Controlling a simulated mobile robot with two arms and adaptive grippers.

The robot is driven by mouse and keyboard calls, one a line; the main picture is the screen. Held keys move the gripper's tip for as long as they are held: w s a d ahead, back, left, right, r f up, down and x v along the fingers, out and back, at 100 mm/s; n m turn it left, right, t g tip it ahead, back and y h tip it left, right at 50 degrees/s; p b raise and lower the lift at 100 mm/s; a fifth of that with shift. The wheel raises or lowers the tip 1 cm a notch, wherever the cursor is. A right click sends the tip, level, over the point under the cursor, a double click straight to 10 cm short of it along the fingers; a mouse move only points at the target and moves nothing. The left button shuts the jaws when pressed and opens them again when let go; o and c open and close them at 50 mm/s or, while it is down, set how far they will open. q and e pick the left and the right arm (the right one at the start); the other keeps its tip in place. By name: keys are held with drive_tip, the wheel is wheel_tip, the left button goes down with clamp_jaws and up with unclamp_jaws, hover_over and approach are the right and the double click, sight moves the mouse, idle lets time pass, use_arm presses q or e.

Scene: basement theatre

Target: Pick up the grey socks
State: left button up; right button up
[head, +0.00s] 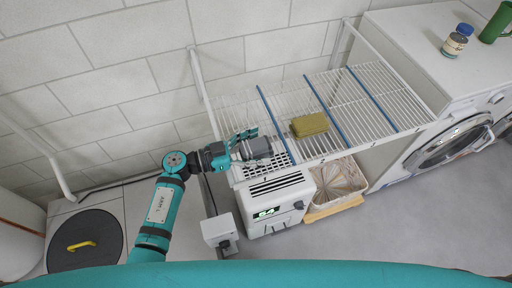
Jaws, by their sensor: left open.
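A grey bundle (256,148), which looks like the grey socks, lies at the left front of the white wire rack (350,112). My left gripper (243,147) reaches in from the left and is open right at the bundle. One teal finger shows on the bundle's far side; the near finger is hard to make out. I cannot tell whether the fingers touch it. My right gripper is not in view.
An olive-yellow block (309,125) sits on the rack to the right of the bundle. Below are a white appliance with a green display (266,212) and a lined basket (338,183). A washing machine (447,147) stands at the right. Grey floor is clear in front.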

use_arm(q)
drive_tip(key=c, duration=1.2)
drive_tip(key=shift+r, duration=0.1)
